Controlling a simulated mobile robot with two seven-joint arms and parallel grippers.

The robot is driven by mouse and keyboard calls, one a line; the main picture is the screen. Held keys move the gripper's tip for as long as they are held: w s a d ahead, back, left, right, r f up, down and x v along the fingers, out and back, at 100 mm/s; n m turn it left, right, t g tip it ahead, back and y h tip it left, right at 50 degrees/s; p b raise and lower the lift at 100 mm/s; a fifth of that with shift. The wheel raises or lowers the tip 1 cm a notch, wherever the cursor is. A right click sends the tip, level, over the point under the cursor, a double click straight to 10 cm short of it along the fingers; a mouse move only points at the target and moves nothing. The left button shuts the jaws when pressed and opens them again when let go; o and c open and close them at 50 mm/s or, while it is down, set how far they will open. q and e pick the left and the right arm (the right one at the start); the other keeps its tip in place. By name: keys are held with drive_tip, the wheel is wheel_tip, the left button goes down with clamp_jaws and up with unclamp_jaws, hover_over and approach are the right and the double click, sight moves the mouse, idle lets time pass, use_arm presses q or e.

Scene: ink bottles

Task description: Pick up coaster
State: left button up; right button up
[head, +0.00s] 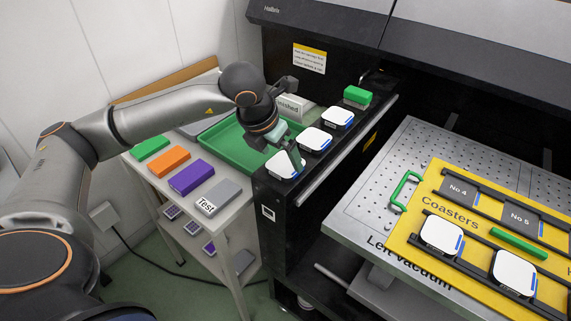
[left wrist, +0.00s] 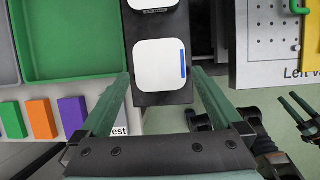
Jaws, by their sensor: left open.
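A white square coaster (head: 281,166) with a blue edge strip lies at the near end of a black ledge. In the left wrist view the same coaster (left wrist: 156,66) sits between my finger lines, below a second coaster (left wrist: 152,4). My left gripper (head: 292,158) is open over the near coaster, its fingers apart on either side and holding nothing. In the head view the fingers partly hide it. Two more coasters, a middle one (head: 314,139) and a far one (head: 338,117), lie along the ledge. What seem to be my right gripper's fingers (left wrist: 298,106) show at right.
A green tray (head: 228,150) and green, orange, purple and grey blocks are on the side table (head: 226,222) at left. A green block (head: 357,96) is at the ledge's far end. A yellow Coasters board (head: 411,226) at right holds two white coasters and black rails.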

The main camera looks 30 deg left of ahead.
sight(285, 166)
use_arm(q)
drive_tip(key=shift+x, duration=1.3)
drive_tip(key=c, duration=1.2)
